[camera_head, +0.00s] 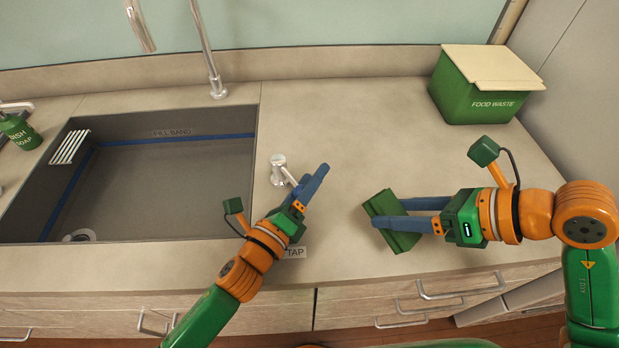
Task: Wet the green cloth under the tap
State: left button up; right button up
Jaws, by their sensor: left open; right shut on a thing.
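The green cloth (383,204) is a folded dark green piece over the counter, right of the sink. My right gripper (385,213) comes from the right and is shut on the cloth. The tap's spout (141,24) hangs over the sink at the top left, joined to a tall post (206,45). A chrome tap handle (279,166) stands on the counter right of the sink, behind a TAP label (294,253). My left gripper (312,180) is open and empty, close beside the handle; I cannot tell if they touch. No water shows under the spout.
The grey sink (170,185) has a blue FILL BAND line and a drain at the lower left. A green dish soap bottle (20,131) stands left of it. A green food waste bin (475,95) stands at the back right. The counter's back middle is clear.

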pick_arm(q)
grip_shut()
dwell(1.3)
